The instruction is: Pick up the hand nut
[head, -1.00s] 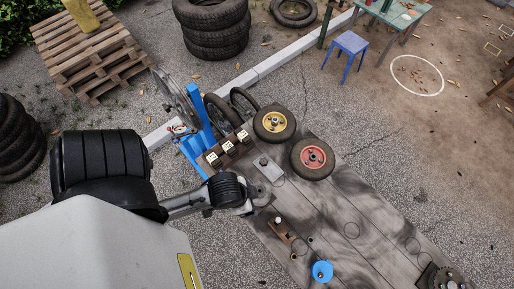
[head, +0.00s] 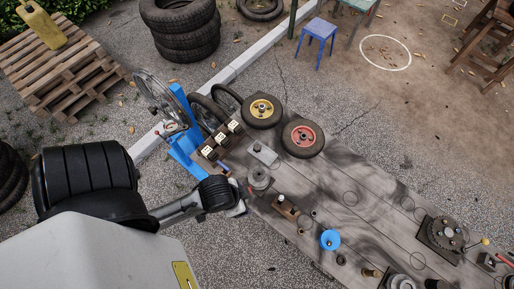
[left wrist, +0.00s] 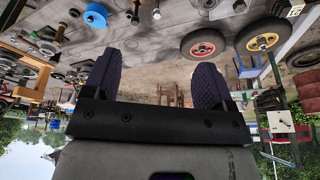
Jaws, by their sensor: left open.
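My left gripper (left wrist: 157,82) is open and empty in the left wrist view, its two dark ribbed fingers wide apart. In the head view its pale end (head: 238,209) is at the bench's left edge, with the fingers mostly hidden by the wrist. No part is clear enough to name as the hand nut. Small candidates close by are a grey round stepped part (head: 260,179) and a wooden block with a light knob (head: 285,207). The block also shows in the wrist view (left wrist: 134,12). My right gripper is not in view.
The weathered bench (head: 375,222) carries a yellow-hubbed wheel (head: 262,110), a red-hubbed wheel (head: 302,138), a blue round part (head: 330,240) and a geared plate (head: 447,236). A blue stand (head: 184,130) rises at its far left corner. The bench middle is largely clear.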

